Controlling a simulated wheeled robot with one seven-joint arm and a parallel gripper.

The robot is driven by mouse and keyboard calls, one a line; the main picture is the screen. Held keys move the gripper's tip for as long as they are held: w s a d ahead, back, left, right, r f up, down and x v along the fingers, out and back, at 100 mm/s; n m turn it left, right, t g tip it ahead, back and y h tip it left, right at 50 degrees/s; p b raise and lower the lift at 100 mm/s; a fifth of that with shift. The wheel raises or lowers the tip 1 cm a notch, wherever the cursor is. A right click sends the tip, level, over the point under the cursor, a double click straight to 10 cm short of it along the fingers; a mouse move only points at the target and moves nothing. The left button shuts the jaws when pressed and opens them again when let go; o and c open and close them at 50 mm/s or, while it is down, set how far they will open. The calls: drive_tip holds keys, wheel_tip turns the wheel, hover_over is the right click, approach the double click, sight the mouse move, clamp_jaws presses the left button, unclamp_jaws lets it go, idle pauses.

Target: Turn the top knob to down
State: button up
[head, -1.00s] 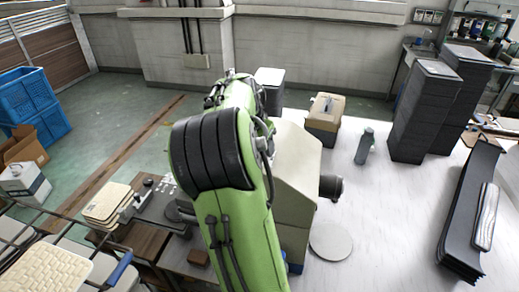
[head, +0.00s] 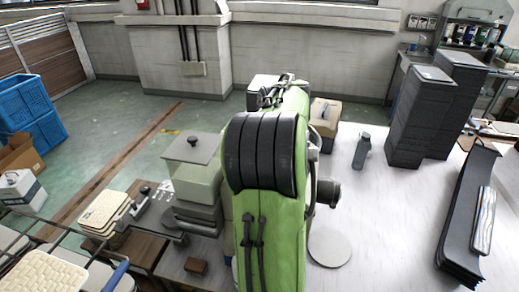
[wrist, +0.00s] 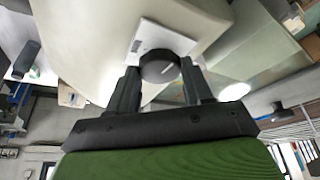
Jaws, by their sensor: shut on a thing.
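In the wrist view, a round black knob (wrist: 158,66) with a short white pointer line sits on a white plate (wrist: 166,36) on a pale, rounded housing (wrist: 95,40). My gripper (wrist: 160,74) has one finger on each side of the knob and is shut on it. The pointer line slants towards the upper right in that view. In the head view, my green arm hides the gripper, the knob and most of the housing. A dark, round part (head: 328,192) sticks out to the right of my arm there; I cannot tell whether it is another knob.
A grey-green bottle (head: 362,150), a beige box (head: 325,115) and tall dark stacks (head: 422,115) stand on the white table (head: 400,220). A lidded container (head: 195,175) stands left of my arm. The table's middle right is clear.

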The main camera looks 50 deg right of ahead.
drive_tip(key=n+y+p, duration=0.1)
drive_tip(key=n, duration=0.1)
drive_tip(key=n+p, duration=0.1)
drive_tip(key=n, duration=0.1)
drive_tip(key=shift+s+d+r+n+y+p, duration=0.1)
drive_tip(key=shift+s+d+n+y+p, duration=0.1)
drive_tip(key=shift+n+y+p, duration=0.15)
drive_tip(key=n+y, duration=0.1)
drive_tip(key=n, duration=0.1)
drive_tip(key=n+y, duration=0.1)
drive_tip(key=n, duration=0.1)
drive_tip(key=shift+w+d, duration=0.15)
drive_tip(key=shift+d, duration=0.05)
drive_tip(key=n+y, duration=0.1)
drive_tip(key=n, duration=0.5)
drive_tip(key=shift+w+d+g+y, duration=0.1)
drive_tip(key=shift+d+g+y, duration=0.1)
drive_tip(key=shift+g+y, duration=0.15)
drive_tip(key=n, duration=0.2)
drive_tip(key=n+g+y, duration=0.1)
drive_tip(key=n, duration=0.1)
drive_tip(key=shift+w+n+g, duration=0.15)
drive_tip(key=shift+n+g, duration=0.1)
drive_tip(key=shift+f, duration=0.2)
drive_tip(key=o, duration=1)
drive_tip(key=shift+r, duration=0.1)
